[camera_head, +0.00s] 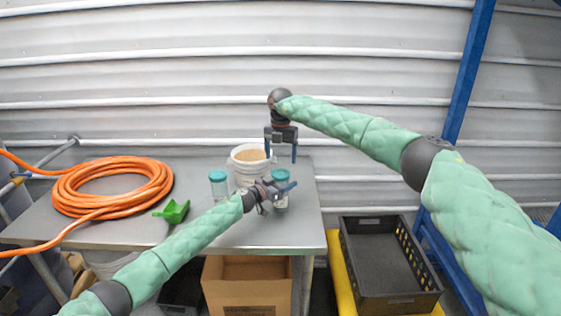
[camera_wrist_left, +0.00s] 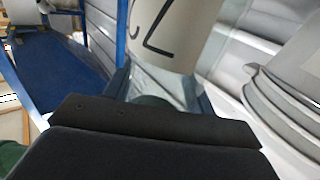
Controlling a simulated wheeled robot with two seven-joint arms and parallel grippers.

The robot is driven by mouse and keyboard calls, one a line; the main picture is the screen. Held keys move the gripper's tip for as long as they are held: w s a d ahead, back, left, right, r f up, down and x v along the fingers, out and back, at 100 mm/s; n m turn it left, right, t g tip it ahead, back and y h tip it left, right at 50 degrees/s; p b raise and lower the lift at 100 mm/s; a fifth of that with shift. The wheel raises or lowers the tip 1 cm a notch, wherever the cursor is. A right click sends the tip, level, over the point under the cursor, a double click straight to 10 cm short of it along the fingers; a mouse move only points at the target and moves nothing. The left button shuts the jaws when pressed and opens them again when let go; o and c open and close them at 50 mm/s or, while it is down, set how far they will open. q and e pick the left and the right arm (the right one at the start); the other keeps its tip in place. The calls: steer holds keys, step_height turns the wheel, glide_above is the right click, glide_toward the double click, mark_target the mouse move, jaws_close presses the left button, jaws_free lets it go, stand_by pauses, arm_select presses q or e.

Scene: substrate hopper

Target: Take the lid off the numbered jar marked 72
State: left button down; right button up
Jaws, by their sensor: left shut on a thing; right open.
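A clear jar with a teal lid (camera_head: 281,174) stands near the table's right end. My left gripper (camera_head: 279,189) is shut around the body of this jar, below the lid. In the left wrist view its blue fingers (camera_wrist_left: 165,90) flank the jar, whose white label (camera_wrist_left: 178,28) shows part of a dark number; I cannot read it all. My right gripper (camera_head: 281,148) is open and empty, pointing down above the held jar. A second teal-lidded jar (camera_head: 218,177) stands to the left; its number cannot be read.
A white bucket (camera_head: 239,173) of tan material stands between and behind the jars. A green scoop (camera_head: 172,211) and a coiled orange hose (camera_head: 112,187) lie on the metal table (camera_head: 130,231). A cardboard box (camera_head: 246,288) is below; a black crate (camera_head: 390,261) stands right.

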mark_target(281, 173)
steer(key=shift+r, duration=0.1)
step_height(281, 173, down, 8)
steer(key=shift+r, duration=0.1)
stand_by(0.4)
steer(key=c, duration=1)
steer(key=o, duration=1.1)
steer(key=shift+c, duration=0.2)
